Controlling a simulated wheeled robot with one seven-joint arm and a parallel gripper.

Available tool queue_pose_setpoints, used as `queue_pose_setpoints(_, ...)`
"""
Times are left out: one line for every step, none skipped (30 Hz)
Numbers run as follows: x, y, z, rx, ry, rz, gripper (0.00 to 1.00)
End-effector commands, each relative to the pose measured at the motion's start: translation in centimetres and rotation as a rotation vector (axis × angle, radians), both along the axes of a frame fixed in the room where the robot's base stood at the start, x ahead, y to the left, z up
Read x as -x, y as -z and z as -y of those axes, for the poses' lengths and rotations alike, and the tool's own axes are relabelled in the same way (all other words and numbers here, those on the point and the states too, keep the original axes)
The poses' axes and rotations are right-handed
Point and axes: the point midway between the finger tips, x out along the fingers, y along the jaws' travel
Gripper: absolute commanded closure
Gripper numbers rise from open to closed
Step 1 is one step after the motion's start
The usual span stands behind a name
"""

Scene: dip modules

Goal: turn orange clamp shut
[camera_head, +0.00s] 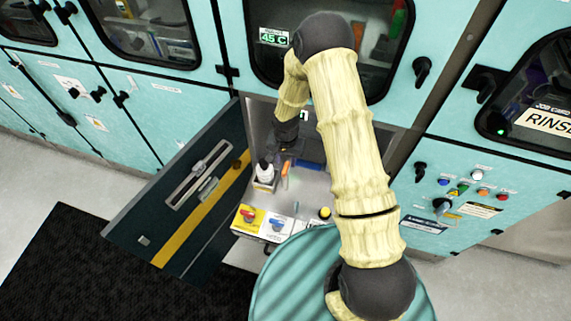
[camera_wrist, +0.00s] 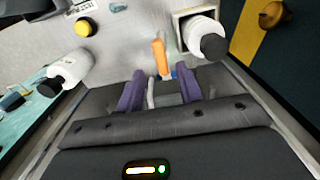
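The orange clamp (camera_head: 285,176) stands as a narrow upright piece on the grey shelf inside the open cabinet. In the wrist view the orange clamp (camera_wrist: 160,57) is just beyond the fingertips, near the middle of the gap. My gripper (camera_wrist: 160,86) is open, its two purple fingers spread apart. A pale, thin piece (camera_wrist: 151,92) and a bit of blue show between or behind the fingers. I see no contact with the clamp. In the head view my gripper (camera_head: 287,146) is small and dark, behind the clamp, and its fingers cannot be made out.
A white bottle with a dark cap (camera_wrist: 203,38) sits in a square holder close beside the clamp. Another white bottle (camera_wrist: 70,68) is at left. The open cabinet door (camera_head: 180,205) stands at left.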

Motion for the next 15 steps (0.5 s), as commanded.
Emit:
queue_pose_setpoints(0.1, 0.6, -0.1, 0.000, -0.002, -0.003, 0.64)
queue_pose_setpoints(0.1, 1.1, -0.1, 0.001, -0.003, -0.004, 0.64)
queue_pose_setpoints(0.1, 1.6, -0.1, 0.001, -0.004, -0.004, 0.64)
queue_pose_setpoints(0.2, 2.0, -0.2, 0.000, -0.004, -0.003, 0.64)
queue_pose_setpoints(0.1, 2.4, -0.2, 0.000, -0.004, -0.002, 0.64)
queue_pose_setpoints(0.1, 2.8, -0.2, 0.000, -0.004, -0.002, 0.64)
queue_pose_setpoints(0.1, 3.2, -0.1, 0.001, -0.004, -0.003, 0.64)
queue_pose_setpoints(0.1, 3.5, -0.1, 0.001, -0.004, -0.001, 0.64)
queue_pose_setpoints(0.1, 3.8, -0.1, 0.001, -0.003, -0.001, 0.64)
queue_pose_setpoints(0.1, 4.1, -0.1, 0.001, -0.003, -0.001, 0.64)
queue_pose_setpoints(0.1, 4.2, -0.1, 0.000, -0.003, -0.001, 0.64)
queue_pose_setpoints(0.1, 4.4, -0.1, 0.000, -0.003, 0.000, 0.64)
queue_pose_setpoints(0.0, 4.5, -0.1, 0.000, -0.003, 0.000, 0.64)
queue_pose_setpoints(0.0, 4.6, -0.1, 0.000, -0.002, 0.000, 0.64)
queue_pose_setpoints(0.0, 4.6, -0.1, 0.000, -0.002, 0.000, 0.64)
